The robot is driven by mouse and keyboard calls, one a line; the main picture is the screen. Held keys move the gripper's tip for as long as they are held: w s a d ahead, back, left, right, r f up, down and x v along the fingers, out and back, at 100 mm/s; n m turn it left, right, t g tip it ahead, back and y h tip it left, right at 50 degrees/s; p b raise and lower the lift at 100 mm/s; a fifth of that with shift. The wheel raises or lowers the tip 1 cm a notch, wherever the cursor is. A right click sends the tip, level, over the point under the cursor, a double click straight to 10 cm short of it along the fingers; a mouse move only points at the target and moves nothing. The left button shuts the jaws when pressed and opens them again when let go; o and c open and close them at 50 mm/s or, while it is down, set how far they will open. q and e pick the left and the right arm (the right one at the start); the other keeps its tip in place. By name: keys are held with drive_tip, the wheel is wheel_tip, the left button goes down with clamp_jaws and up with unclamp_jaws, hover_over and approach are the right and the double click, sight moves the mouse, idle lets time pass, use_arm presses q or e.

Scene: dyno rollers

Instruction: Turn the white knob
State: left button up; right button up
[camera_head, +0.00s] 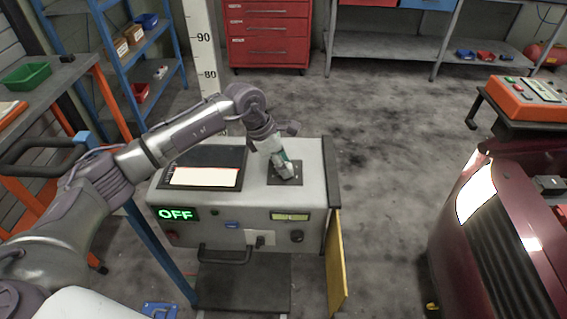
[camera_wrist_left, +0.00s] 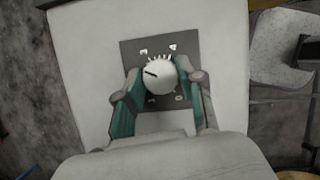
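The white knob (camera_wrist_left: 160,78) sits on a dark square plate (camera_wrist_left: 128,47) with white markings around it, and a dark pointer line on the knob points to the upper left. The plate (camera_head: 298,165) is on top of the grey-white machine (camera_head: 312,192) in the head view, where my gripper hides the knob. My left gripper (camera_head: 287,173) points down over the plate. In the left wrist view the two green-padded fingers (camera_wrist_left: 160,90) stand on either side of the knob, close to its sides; whether they touch it I cannot tell. My right gripper is not in view.
The machine's front has a green "OFF" display (camera_head: 176,214), a black handle (camera_head: 224,258) and an open yellow door (camera_head: 336,265) at right. A dark red car (camera_head: 480,225) stands at right, with an orange control box (camera_head: 525,98) behind it. The floor between is clear.

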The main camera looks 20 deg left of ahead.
sight(273, 173)
use_arm(q)
drive_tip(key=o, duration=0.4)
drive_tip(key=shift+o, duration=0.2)
drive_tip(key=v, duration=0.7)
drive_tip(key=shift+r, duration=0.25)
